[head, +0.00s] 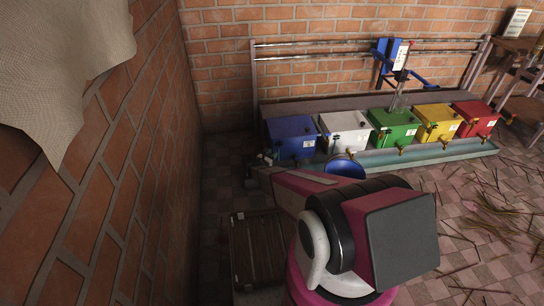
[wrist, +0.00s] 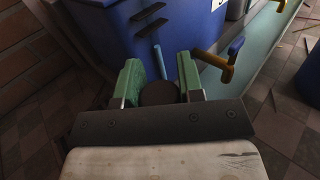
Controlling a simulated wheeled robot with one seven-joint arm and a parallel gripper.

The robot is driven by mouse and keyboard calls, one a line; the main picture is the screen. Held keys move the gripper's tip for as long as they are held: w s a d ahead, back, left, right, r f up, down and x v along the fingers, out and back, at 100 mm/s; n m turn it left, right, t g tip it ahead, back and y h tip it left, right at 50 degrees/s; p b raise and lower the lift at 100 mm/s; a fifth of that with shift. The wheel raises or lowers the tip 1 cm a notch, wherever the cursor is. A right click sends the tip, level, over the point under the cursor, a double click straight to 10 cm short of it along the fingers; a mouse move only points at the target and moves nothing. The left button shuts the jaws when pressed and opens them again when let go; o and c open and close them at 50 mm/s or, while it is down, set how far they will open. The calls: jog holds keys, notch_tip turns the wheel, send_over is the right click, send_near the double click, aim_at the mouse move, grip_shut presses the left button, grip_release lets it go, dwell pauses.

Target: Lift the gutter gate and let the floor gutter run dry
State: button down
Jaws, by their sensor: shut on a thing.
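The teal floor gutter (head: 440,152) runs along the floor in front of the coloured boxes; its near part also shows in the wrist view (wrist: 268,45). Whether water stands in it is unclear. My gripper (wrist: 158,80) is at the gutter's left end, beside the blue box. Its green fingers are shut on a dark rounded thing (wrist: 158,93), apparently the gutter gate's handle. A thin blue bar (wrist: 160,62) shows just beyond it. The gate's plate is hidden, so I cannot tell whether it is raised.
Blue (head: 291,137), white, green, yellow and red boxes stand in a row behind the gutter. A blue bucket (head: 345,166) stands in front of it. A brass tap (wrist: 222,62) juts close right of my gripper. A brick wall (head: 130,150) is left; a dark crate (head: 258,250) lies nearer.

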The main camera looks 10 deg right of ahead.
notch_tip(320, 180, up, 4)
jog(key=shift+f, duration=0.1)
jog(key=c, duration=0.7)
grip_release()
jog(key=shift+f, duration=0.1)
jog(key=shift+c, duration=0.2)
jog(key=v, duration=1.1)
